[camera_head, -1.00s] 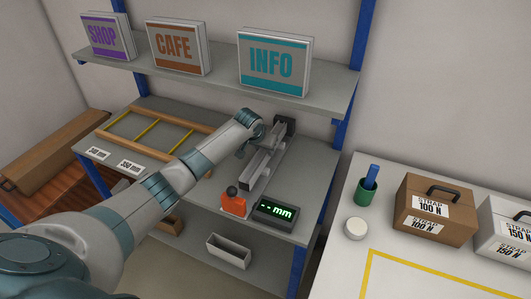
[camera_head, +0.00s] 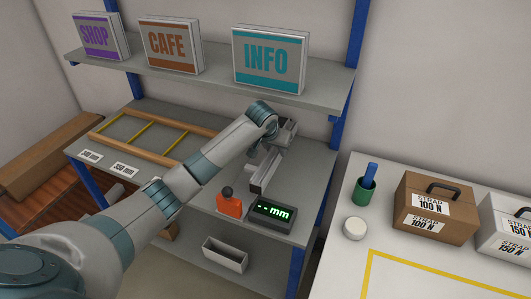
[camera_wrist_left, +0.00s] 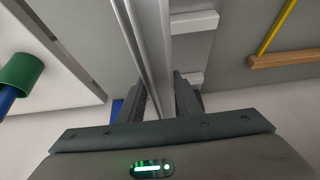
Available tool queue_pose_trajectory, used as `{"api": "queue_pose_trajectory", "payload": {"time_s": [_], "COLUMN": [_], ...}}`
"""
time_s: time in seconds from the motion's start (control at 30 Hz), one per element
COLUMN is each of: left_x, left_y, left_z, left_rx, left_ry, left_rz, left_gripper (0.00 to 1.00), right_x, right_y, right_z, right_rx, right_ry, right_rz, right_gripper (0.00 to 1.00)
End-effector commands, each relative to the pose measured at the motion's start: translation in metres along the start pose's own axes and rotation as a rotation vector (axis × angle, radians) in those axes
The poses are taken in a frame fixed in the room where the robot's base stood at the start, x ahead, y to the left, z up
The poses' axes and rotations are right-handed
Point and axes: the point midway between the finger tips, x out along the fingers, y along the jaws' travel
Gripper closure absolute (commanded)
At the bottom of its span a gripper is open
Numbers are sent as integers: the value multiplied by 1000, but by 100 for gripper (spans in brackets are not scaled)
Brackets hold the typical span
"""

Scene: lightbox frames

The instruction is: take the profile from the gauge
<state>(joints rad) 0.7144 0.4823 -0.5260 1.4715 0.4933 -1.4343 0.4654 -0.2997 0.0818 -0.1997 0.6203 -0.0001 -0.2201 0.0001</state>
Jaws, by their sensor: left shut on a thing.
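The profile (camera_head: 264,172) is a long grey metal bar at the gauge on the middle shelf. In the left wrist view the profile (camera_wrist_left: 148,45) runs between the fingers of my left gripper (camera_wrist_left: 156,100), which is shut on it. In the head view my left gripper (camera_head: 280,138) is at the bar's far end, mostly hidden by my arm. The gauge has an orange block (camera_head: 229,205) at its near end and a display (camera_head: 273,214) showing dashes and "mm". White supports (camera_wrist_left: 190,77) show beside the profile; the bar appears clear of them. My right gripper is out of view.
An upper shelf with the INFO sign (camera_head: 270,62) overhangs the gauge. A wooden frame with yellow bars (camera_head: 140,135) lies to the left. The right table holds a green cup (camera_head: 364,191), a white puck (camera_head: 354,228) and strap boxes (camera_head: 435,207).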

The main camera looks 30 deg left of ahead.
Motion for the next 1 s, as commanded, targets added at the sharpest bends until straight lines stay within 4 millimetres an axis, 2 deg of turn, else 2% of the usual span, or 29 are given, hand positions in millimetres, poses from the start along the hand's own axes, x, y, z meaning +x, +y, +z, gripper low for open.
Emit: {"api": "queue_pose_trajectory", "payload": {"time_s": [0.03,0.2,0.4,0.6,1.0], "left_x": [-4,-23,-38,-43,-43], "left_y": [11,39,60,66,66], "left_z": [0,0,-1,-1,-1], "left_rx": [2,1,0,-1,-1], "left_ry": [5,5,4,3,2], "left_rz": [4,3,1,0,0], "left_gripper": [100,100,100,100,100], "right_x": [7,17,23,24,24], "right_y": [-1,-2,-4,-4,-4], "right_z": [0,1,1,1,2], "right_rx": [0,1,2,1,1], "right_ry": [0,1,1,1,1], "right_rz": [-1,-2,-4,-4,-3], "right_gripper": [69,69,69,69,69]}}
